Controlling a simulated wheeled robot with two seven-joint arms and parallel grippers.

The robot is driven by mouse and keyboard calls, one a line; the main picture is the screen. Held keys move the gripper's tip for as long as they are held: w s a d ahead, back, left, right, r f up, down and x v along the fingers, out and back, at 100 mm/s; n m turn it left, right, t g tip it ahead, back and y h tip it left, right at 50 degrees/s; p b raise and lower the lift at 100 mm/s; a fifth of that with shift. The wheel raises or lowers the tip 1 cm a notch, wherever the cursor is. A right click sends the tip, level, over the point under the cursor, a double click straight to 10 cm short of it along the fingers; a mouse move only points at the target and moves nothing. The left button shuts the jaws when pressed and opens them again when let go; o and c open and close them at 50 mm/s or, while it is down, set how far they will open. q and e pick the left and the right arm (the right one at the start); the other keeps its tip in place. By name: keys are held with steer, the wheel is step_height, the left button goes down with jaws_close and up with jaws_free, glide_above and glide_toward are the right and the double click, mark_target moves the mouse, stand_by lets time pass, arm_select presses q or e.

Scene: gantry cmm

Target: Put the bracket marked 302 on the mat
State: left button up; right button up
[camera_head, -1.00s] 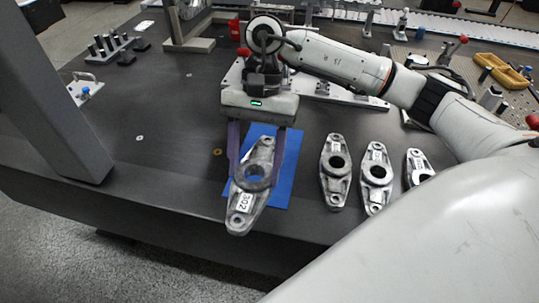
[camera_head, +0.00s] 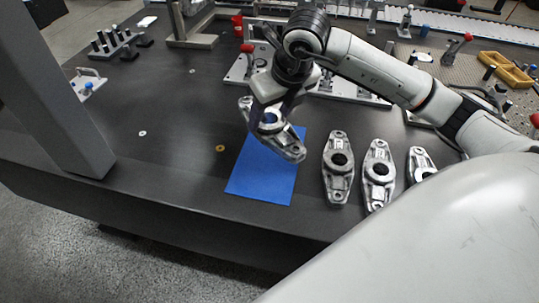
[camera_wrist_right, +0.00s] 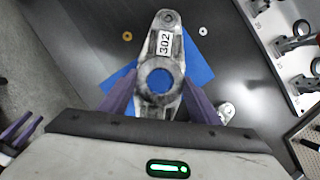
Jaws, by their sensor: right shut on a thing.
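The bracket marked 302 (camera_wrist_right: 165,44) is a grey metal casting with a round hole and a white label, readable in the right wrist view. My right gripper (camera_head: 270,118) is shut on this bracket (camera_head: 284,145) and holds it tilted, above the back part of the blue mat (camera_head: 262,182). In the right wrist view the purple fingers of the right gripper (camera_wrist_right: 160,95) sit on either side of the bracket's middle, with the blue mat (camera_wrist_right: 197,70) behind it.
Three similar brackets stand in a row right of the mat: one close by (camera_head: 338,185), one in the middle (camera_head: 377,190) and one farther right (camera_head: 420,158). A grey column (camera_head: 75,100) rises at the left.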

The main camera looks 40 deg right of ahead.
mark_target(278, 130)
steer(key=shift+m, duration=0.3)
step_height(278, 130, down, 10)
steer(key=shift+d+r, duration=0.1)
steer(key=o, duration=1.5)
steer(key=v, duration=1.2)
steer(key=shift+w, duration=0.1)
